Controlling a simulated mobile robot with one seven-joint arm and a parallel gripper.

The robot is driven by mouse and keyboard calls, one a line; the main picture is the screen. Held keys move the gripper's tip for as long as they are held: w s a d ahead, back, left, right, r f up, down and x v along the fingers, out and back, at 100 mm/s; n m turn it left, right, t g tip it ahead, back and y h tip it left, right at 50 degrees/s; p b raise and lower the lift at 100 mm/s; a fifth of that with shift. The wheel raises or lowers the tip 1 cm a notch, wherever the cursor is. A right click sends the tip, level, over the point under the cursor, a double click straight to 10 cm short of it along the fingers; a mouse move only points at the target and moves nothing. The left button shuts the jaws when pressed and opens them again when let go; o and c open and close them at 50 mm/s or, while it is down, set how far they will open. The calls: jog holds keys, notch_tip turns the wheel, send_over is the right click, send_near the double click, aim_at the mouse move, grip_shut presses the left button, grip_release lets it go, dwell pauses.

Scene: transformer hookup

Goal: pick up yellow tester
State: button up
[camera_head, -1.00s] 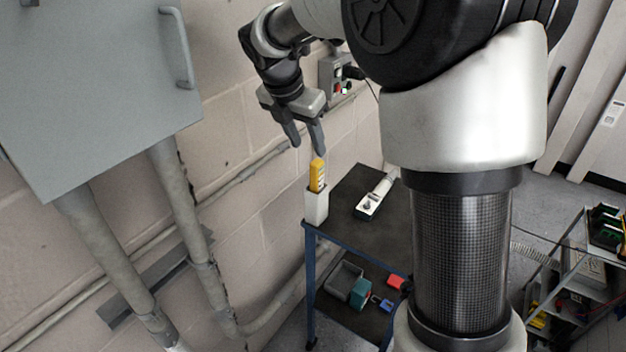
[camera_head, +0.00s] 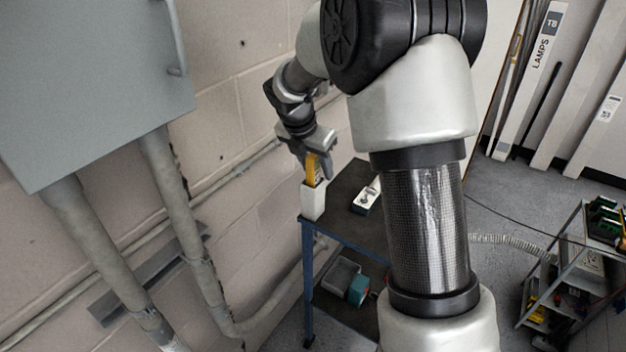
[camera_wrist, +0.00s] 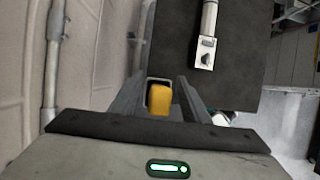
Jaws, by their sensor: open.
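The yellow tester (camera_head: 311,170) stands upright in a white holder (camera_head: 313,202) at the left corner of the dark cart top. Its upper part sticks out of the holder. My gripper (camera_head: 317,168) is open and pointed down, with its fingers around the upper part of the tester. In the wrist view the yellow tester (camera_wrist: 160,99) lies between the two open fingers (camera_wrist: 163,98), with gaps that look clear on both sides. Whether either finger touches it cannot be told.
A white and grey device (camera_head: 368,196) lies on the cart top (camera_head: 345,222), right of the holder. The block wall and a conduit (camera_head: 232,178) run close behind my gripper. The cart's lower shelf holds a grey bin (camera_head: 342,275) and a teal box (camera_head: 358,290). A shelf cart (camera_head: 565,262) stands at right.

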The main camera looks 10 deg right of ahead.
grip_shut()
jog(key=shift+r, duration=0.1)
